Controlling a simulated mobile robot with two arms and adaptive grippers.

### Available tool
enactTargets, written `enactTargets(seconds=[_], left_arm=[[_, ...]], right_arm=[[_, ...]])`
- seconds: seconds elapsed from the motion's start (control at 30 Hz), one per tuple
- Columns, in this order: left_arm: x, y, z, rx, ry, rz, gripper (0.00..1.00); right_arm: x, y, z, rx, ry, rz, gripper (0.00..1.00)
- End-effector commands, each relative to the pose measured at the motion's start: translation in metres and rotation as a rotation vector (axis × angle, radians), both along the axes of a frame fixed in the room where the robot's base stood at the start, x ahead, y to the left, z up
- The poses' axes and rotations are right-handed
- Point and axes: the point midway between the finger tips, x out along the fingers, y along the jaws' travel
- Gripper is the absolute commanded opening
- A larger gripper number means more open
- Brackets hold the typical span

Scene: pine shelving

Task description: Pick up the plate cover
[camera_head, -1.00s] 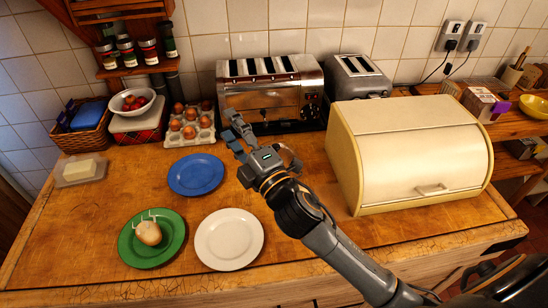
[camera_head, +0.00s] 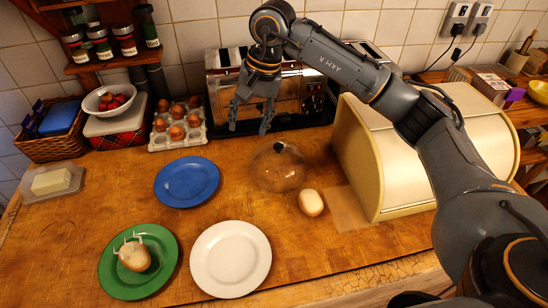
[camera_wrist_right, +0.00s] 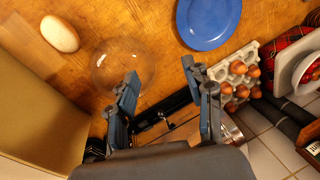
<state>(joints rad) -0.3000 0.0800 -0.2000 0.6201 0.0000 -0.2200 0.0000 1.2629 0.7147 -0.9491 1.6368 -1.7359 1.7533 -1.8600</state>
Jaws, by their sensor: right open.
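The plate cover (camera_head: 278,170) is a clear dome with a dark knob, standing on the wooden counter right of the blue plate. It also shows in the right wrist view (camera_wrist_right: 120,62), left of centre, with its edge partly behind a finger. My right gripper (camera_head: 250,126) hangs in front of the large toaster, behind and slightly left of the cover in the head view. Its fingers are spread, with nothing between them, and point down; they also show in the right wrist view (camera_wrist_right: 162,75). My left gripper is out of view.
A blue plate (camera_head: 187,182), a white plate (camera_head: 230,259) and a green plate (camera_head: 138,285) stand to the left. The large toaster (camera_head: 312,98) and cream bread bin (camera_head: 358,160) flank the space behind and right.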

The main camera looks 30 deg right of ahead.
Motion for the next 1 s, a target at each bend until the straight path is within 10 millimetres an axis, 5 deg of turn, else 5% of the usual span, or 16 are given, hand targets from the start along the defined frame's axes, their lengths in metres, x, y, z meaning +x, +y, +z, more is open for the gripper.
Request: enactTargets(seconds=[0.1,0.23,0.63,1.0], left_arm=[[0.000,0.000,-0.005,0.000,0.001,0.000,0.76],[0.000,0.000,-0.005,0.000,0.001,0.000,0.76],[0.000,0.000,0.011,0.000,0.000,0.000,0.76],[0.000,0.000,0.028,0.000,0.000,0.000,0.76]], right_arm=[[0.003,-0.051,0.015,-0.177,-0.001,-0.001,0.51],[0.002,-0.074,0.021,-0.259,0.013,-0.002,0.51],[0.008,-0.079,-0.044,-0.266,0.019,-0.002,0.51],[0.012,-0.083,-0.077,-0.265,0.020,-0.002,0.51]])
